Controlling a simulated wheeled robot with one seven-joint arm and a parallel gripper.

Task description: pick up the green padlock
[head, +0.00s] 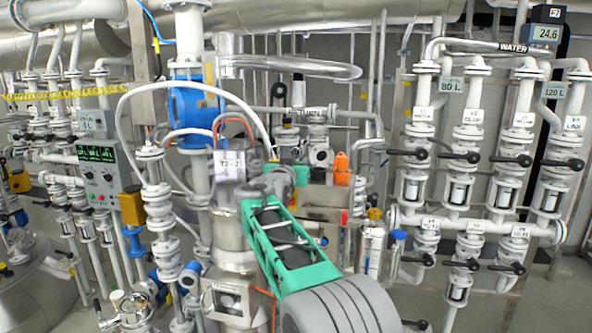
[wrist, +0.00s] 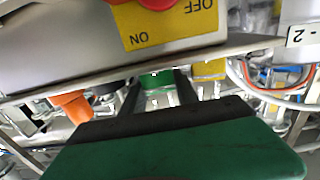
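In the wrist view a green padlock (wrist: 156,79) shows just under the edge of a metal panel, at the tips of my fingers. Its upper part is hidden by that panel. My gripper (wrist: 159,88) is open, with one dark finger to each side of the green body. I cannot tell whether either finger touches it. In the head view my arm reaches toward the middle equipment, and I cannot make out the padlock or the fingertips there.
A yellow ON/OFF plate (wrist: 165,22) with a red knob is close above my fingers. A yellow block (wrist: 208,69) is right of them, and an orange part (wrist: 72,106) is left. Cables (wrist: 262,90) run at right. Pipes and valves (head: 470,155) crowd the right side.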

